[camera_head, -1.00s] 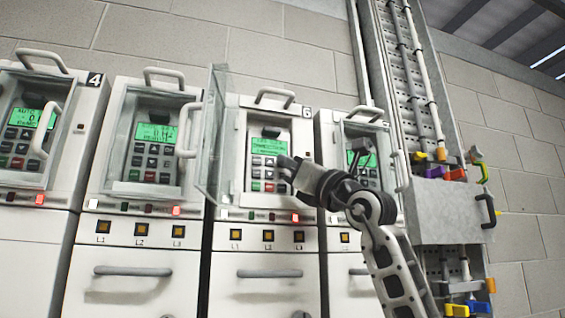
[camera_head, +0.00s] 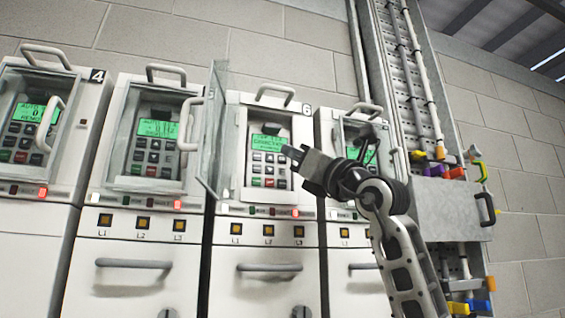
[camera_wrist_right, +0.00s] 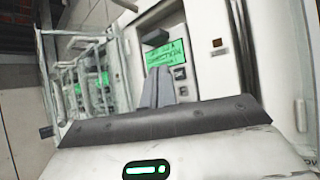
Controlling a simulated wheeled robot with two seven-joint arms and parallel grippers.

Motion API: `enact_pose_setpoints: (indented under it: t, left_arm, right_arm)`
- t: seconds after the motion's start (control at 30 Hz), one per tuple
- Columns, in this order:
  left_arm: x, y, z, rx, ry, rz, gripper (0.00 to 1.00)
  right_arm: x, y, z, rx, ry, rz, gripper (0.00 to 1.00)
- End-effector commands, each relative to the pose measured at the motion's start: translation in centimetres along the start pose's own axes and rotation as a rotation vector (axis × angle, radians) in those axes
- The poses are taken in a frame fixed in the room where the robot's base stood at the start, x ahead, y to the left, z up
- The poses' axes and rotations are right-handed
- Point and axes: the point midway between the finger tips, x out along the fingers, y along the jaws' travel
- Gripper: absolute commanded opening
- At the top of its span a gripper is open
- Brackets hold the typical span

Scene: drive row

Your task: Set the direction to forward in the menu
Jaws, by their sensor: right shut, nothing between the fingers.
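The drive marked 6 (camera_head: 230,200) stands in the row with its clear door (camera_head: 216,130) swung open to the left. Contact cannot be told. My left gripper is out of view.
Neighbouring drives with green screens stand on both sides, such as the one marked 4 (camera_head: 20,200). The open clear door borders the keypad on the left. A grey cable column (camera_head: 410,90) with coloured padlocks (camera_head: 455,174) stands at the right.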

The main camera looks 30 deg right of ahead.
Motion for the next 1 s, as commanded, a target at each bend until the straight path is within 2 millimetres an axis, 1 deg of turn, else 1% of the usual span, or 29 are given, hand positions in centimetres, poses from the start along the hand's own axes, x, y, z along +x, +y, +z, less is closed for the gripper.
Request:
enact_pose_setpoints:
  t: [0.03,0.1,0.37,1.0]
  left_arm:
    - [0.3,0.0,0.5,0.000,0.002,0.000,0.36]
    - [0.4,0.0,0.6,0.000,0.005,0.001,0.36]
    - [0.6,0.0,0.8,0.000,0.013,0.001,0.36]
    - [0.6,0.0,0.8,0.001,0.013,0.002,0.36]
  right_arm:
    - [-0.6,0.3,0.1,-0.001,-0.004,0.000,0.00]
    - [-1.1,0.6,0.5,-0.002,-0.003,-0.001,0.00]
    - [-2.5,1.7,1.6,-0.001,-0.001,-0.001,0.00]
    - [-2.6,1.8,1.8,0.000,0.000,-0.002,0.00]
